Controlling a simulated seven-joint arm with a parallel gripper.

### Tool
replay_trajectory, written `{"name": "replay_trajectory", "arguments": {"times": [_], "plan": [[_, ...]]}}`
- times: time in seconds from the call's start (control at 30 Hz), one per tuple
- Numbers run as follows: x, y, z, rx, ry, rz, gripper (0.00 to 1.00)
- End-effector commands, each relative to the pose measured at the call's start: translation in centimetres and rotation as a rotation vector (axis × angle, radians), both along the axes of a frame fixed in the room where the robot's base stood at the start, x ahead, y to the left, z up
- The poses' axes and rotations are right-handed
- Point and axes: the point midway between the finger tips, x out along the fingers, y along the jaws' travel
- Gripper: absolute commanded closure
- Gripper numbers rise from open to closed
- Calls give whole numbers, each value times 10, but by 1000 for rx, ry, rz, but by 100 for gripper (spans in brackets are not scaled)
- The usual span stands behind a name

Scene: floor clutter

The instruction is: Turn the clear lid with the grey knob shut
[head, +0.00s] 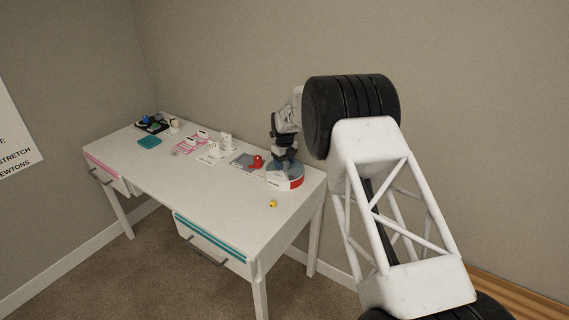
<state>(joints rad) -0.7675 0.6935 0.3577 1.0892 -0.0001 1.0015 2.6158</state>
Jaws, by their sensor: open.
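A round, low container (290,184) with white and red sides stands near the right end of the white desk. Its top looks bluish-grey and see-through, which fits the clear lid (295,171); the grey knob cannot be made out behind my gripper. My gripper (284,163) is dark and points down, right over or at the top of this container. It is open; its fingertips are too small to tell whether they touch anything.
The white desk (150,172) has a pink-trimmed drawer and a teal-trimmed drawer (212,246). A red object (257,162) lies on a grey mat (241,161) left of the container. A small yellow object (273,203) lies in front. White pieces, a teal block (149,142) and a black tray (152,127) are farther left.

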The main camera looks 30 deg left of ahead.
Motion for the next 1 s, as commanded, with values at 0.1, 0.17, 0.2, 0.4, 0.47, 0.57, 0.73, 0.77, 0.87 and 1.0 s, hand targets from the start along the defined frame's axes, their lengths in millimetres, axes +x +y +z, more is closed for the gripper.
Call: {"name": "replay_trajectory", "arguments": {"times": [0.1, 0.17, 0.2, 0.4, 0.47, 0.57, 0.73, 0.77, 0.87, 1.0], "plan": [[0, 0, 6, 1, -1, 0, 40], [0, 0, 11, 1, -1, 0, 40], [0, 0, 15, 1, -1, 0, 40], [0, 0, 40, 2, -2, 0, 40], [0, 0, 47, 1, -1, 0, 40], [0, 0, 59, 1, -1, 0, 40], [0, 0, 73, 1, 0, 0, 40], [0, 0, 75, 1, 0, 0, 40], [0, 0, 77, 0, 0, 0, 40], [0, 0, 78, 0, 0, 0, 40]]}}
